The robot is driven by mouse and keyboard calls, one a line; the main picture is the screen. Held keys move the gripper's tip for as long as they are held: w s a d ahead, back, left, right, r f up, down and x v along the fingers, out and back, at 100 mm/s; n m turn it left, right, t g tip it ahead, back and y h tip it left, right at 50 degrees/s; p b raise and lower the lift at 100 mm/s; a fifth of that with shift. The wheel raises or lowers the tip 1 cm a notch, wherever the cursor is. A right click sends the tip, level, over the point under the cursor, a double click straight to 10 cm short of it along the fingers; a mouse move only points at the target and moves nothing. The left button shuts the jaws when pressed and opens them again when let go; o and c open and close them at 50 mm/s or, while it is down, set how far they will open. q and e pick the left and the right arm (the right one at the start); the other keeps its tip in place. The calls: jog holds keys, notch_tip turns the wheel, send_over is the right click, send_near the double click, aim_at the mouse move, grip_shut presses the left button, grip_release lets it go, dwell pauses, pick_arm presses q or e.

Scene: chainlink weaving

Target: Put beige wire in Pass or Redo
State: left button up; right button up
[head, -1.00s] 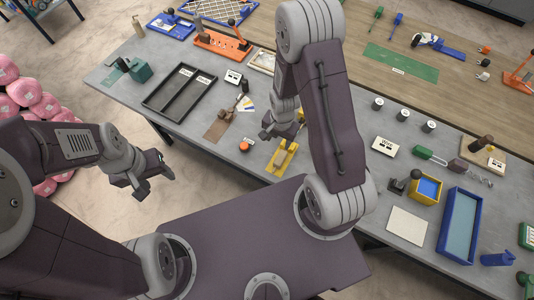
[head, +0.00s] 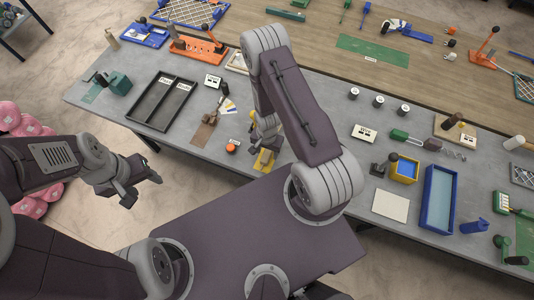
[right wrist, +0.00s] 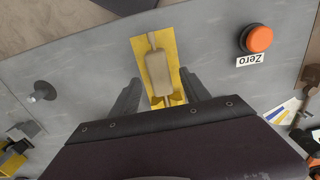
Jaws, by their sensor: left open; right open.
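A beige elongated piece (right wrist: 158,72) with a thin end lies along a yellow plate (right wrist: 137,46) in the right wrist view; I cannot tell for certain that it is the wire. My right gripper (right wrist: 160,80) is open, with one dark finger on each side of the beige piece, not closed on it. In the head view the yellow plate (head: 264,162) is partly hidden by this gripper. My left gripper (head: 145,188) is open and empty, off the table's front edge.
An orange button (right wrist: 257,38) labelled Zero sits beside the yellow plate. A brown mat (head: 203,134) with a small tool lies between button and tray. A white labelled box (head: 213,82) stands behind. Right of my right arm are a blue tray (head: 424,218) and a yellow box (head: 404,170).

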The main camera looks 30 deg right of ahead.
jog(key=shift+f, duration=0.7)
grip_shut()
jog(key=shift+w+r, duration=0.1)
jog(key=shift+r, duration=0.5)
notch_tip(320, 180, up, 2)
jog(key=shift+r+b, duration=0.1)
jog(key=shift+b, duration=0.55)
jog(key=s+d+r+p, duration=0.5)
jog(key=s+r, duration=0.2)
jog(key=s, duration=0.3)
jog(key=shift+s+d+r, duration=0.15)
jog(key=shift+d+r, duration=0.25)
